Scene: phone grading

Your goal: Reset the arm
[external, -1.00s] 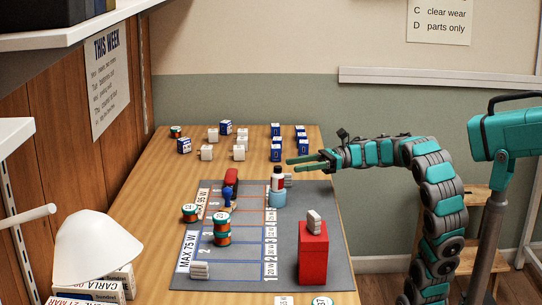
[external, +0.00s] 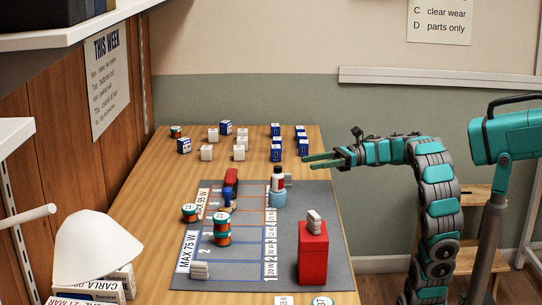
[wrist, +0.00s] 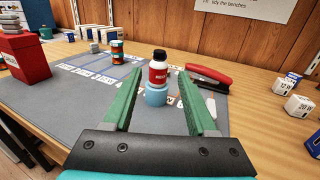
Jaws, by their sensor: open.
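My gripper (external: 322,160) is open and empty, above the right edge of the wooden table in the external view. In the wrist view its two green fingers (wrist: 158,105) are spread wide. Beyond them, and between them in the picture, a small bottle (wrist: 158,68) with a red label and black cap stands on a light blue round base (wrist: 157,94). In the external view the bottle (external: 277,180) stands on the far part of the grey mat. The gripper touches nothing that I can see.
The grey mat (external: 338,240) holds a red box (external: 312,255), green-and-orange spools (external: 221,230) and a red-handled tool (external: 231,177). Several white and blue cubes (external: 240,152) stand at the table's far end. A white lamp (external: 98,245) is at the near left. The air right of the table is clear around the arm.

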